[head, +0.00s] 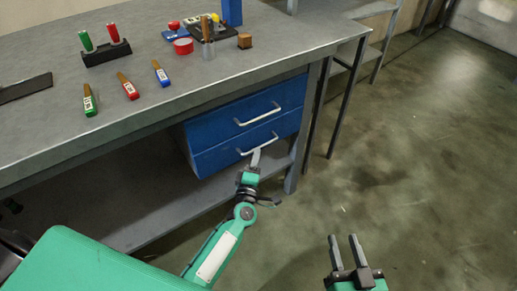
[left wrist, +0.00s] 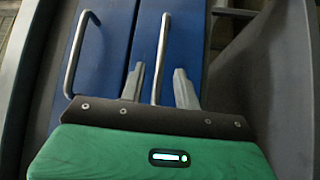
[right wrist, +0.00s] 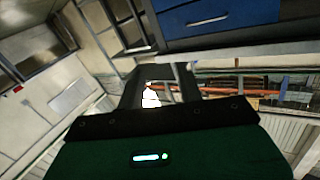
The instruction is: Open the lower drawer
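The lower drawer (head: 218,158) is blue and sits below the blue upper drawer (head: 221,123) under the workbench. Both look closed. The lower drawer's pale bar handle (head: 271,139) is at my left gripper (head: 255,157). In the left wrist view, that handle (left wrist: 163,45) runs between the two fingers of my left gripper (left wrist: 159,80), with a gap on each side, so the gripper is open around it. My right gripper (head: 345,243) is open and empty, low over the floor at the right; its fingers also show in the right wrist view (right wrist: 160,85).
The upper drawer's handle (head: 257,114) is just above. A bench leg (head: 300,150) stands right of the drawers and a shelf (head: 150,213) lies below them. Several small tools and a red tub (head: 183,46) are on the benchtop (head: 215,75). The floor (head: 420,170) at the right is clear.

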